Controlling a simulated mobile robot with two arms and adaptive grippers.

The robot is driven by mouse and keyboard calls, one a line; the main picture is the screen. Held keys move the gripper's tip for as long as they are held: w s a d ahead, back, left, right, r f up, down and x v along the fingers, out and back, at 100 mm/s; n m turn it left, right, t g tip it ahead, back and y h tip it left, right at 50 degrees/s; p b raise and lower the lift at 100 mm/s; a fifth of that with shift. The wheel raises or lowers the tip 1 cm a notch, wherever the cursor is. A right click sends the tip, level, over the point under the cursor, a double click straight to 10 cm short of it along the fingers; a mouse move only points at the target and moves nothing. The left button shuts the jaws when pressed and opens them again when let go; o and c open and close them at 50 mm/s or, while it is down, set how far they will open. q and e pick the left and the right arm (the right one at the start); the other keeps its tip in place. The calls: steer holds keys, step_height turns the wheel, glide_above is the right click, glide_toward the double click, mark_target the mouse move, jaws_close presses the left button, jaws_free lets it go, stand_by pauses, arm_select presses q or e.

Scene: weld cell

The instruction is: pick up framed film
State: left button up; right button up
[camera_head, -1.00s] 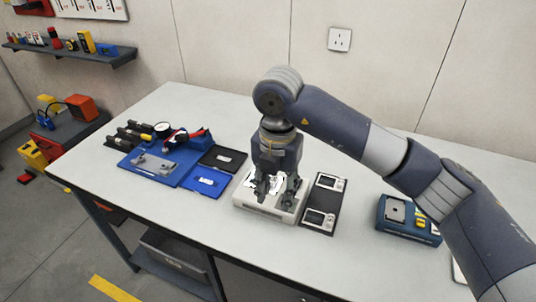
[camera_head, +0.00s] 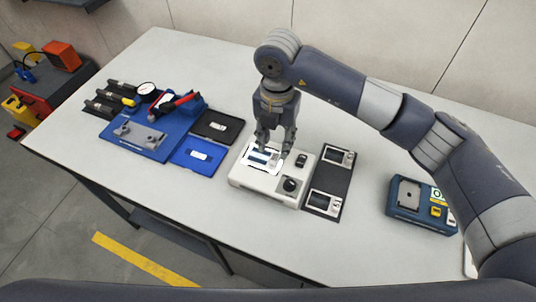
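A white-framed piece with a dark bluish strip, which looks like a framed film (camera_head: 257,158), lies on top of a white box-shaped device (camera_head: 262,183) with a black knob. Two more pale framed pieces, one behind (camera_head: 338,156) and one in front (camera_head: 323,203), lie on a dark tray (camera_head: 331,179) to the right of the device. My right gripper (camera_head: 274,150) points down over the back of the device. Its two fingers are apart with nothing seen between them, and they partly cover the white-framed piece. Whether the fingertips touch it cannot be told. My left gripper is not in view.
Left of the device lie a black tray (camera_head: 218,127), a blue tray (camera_head: 197,156) and a blue fixture board (camera_head: 140,137) with tools and a gauge. A dark blue case (camera_head: 421,205) stands at the right. The front of the grey table (camera_head: 300,245) is clear.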

mark_target(275, 157)
step_height(275, 157, down, 4)
steer(key=shift+s+r+p, duration=0.15)
steer(key=shift+p, duration=0.7)
steer(key=shift+f, duration=0.5)
jaws_close()
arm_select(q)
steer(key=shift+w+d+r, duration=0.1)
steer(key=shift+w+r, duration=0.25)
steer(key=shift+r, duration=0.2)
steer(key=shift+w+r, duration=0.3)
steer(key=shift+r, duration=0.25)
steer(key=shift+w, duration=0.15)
